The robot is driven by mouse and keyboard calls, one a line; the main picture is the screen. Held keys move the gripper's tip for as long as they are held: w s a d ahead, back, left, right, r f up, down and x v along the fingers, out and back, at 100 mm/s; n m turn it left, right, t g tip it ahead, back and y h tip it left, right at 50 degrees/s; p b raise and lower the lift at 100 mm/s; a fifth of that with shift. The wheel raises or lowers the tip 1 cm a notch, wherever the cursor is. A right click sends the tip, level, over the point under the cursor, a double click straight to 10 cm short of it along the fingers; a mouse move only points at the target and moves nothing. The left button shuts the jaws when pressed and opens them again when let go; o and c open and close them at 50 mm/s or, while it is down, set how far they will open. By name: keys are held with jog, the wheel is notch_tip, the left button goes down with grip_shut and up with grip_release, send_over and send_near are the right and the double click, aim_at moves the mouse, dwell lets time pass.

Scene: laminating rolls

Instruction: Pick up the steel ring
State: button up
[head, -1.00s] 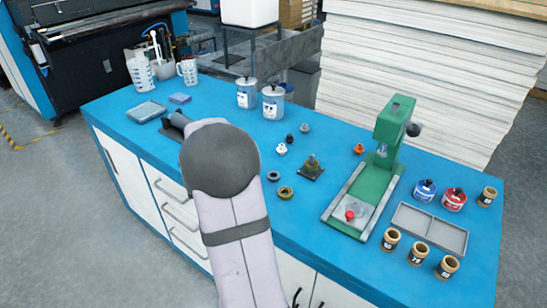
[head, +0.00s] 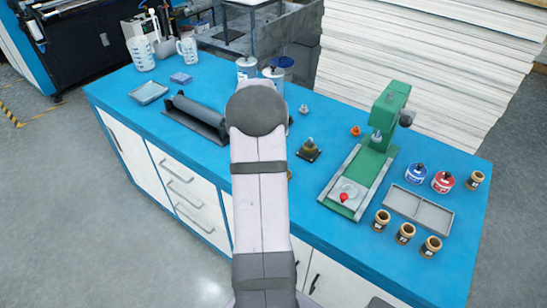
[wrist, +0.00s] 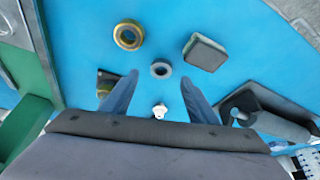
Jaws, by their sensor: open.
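In the wrist view the grey steel ring (wrist: 154,71) lies flat on the blue bench top. It appears between and slightly beyond the tips of my gripper (wrist: 158,78), which is open and empty with its two fingers apart. A wider brass-coloured ring (wrist: 118,38) lies up and left of it. In the head view my arm hides the steel ring and the gripper fingers.
A dark square block (wrist: 204,54) lies right of the ring. A small white piece (wrist: 160,110) shows between the fingers. A black-based stand (head: 309,152) and the green press (head: 383,125) stand to the right; a dark roller holder (head: 196,117) lies left.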

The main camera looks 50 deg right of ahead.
jog(key=shift+f, duration=0.1)
jog(key=shift+p+x, duration=1.3)
jog(key=shift+x, duration=1.15)
jog(key=shift+w, duration=0.15)
jog(key=shift+c, duration=0.4)
jog(key=c, duration=1.1)
